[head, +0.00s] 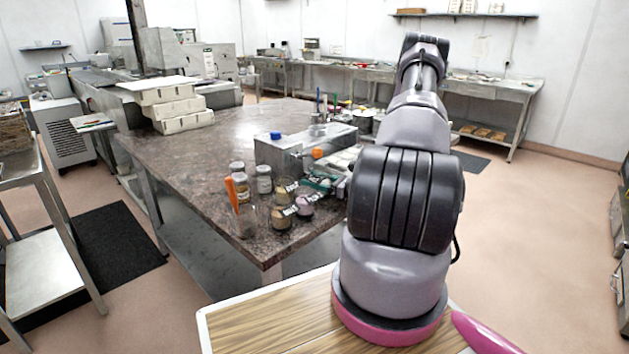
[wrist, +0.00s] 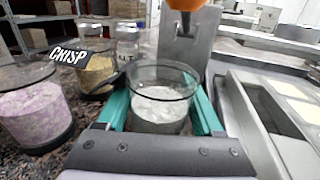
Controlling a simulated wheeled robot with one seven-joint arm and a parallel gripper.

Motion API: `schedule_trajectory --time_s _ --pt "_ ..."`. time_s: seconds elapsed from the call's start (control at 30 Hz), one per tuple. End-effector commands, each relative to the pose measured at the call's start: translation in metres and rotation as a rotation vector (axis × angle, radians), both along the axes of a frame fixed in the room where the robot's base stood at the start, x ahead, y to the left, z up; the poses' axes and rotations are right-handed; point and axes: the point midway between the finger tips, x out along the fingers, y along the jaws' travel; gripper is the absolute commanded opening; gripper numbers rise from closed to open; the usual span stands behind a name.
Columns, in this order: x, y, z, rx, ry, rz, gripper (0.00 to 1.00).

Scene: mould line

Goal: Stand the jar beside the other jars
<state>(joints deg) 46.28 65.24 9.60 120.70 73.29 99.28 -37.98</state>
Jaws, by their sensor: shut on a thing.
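My gripper (wrist: 161,108) is shut on a clear glass jar (wrist: 160,92) of white powder, with a teal finger on each side of it. The jar looks upright. In the wrist view a jar of pale purple powder (wrist: 36,112) stands to its left, and a jar of tan powder (wrist: 95,72) with a tag reading CRISP stands behind and left. In the head view the purple jar (head: 304,206), the tan jar (head: 282,218) and several others stand near the stone table's corner. There my gripper (head: 321,183) is partly hidden by my arm, and the held jar is not clear.
A metal block (head: 280,154) stands close behind the jars, with an orange part (head: 318,153) beside it. A metal tray with pale squares (wrist: 265,110) lies right of the held jar. The stone table (head: 195,150) is clear left of the jars.

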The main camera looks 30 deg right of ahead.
Motion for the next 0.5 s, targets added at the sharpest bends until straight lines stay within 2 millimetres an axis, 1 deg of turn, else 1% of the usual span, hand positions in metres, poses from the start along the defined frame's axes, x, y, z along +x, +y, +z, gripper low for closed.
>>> schedule_trajectory --time_s 0.3,0.33,0.37,0.4,0.5 --pt "-0.0001 -0.0004 -0.0023 -0.001 -0.001 0.000 0.07" --pt "-0.0001 -0.0004 -0.0027 -0.001 -0.001 0.000 0.72" --pt "0.0000 -0.0005 -0.0024 -0.001 -0.001 0.000 0.84" --pt "-0.0001 -0.0004 -0.0023 -0.002 -0.001 0.000 0.98" --pt "-0.0001 -0.0004 -0.0022 -0.001 -0.001 0.000 0.98"
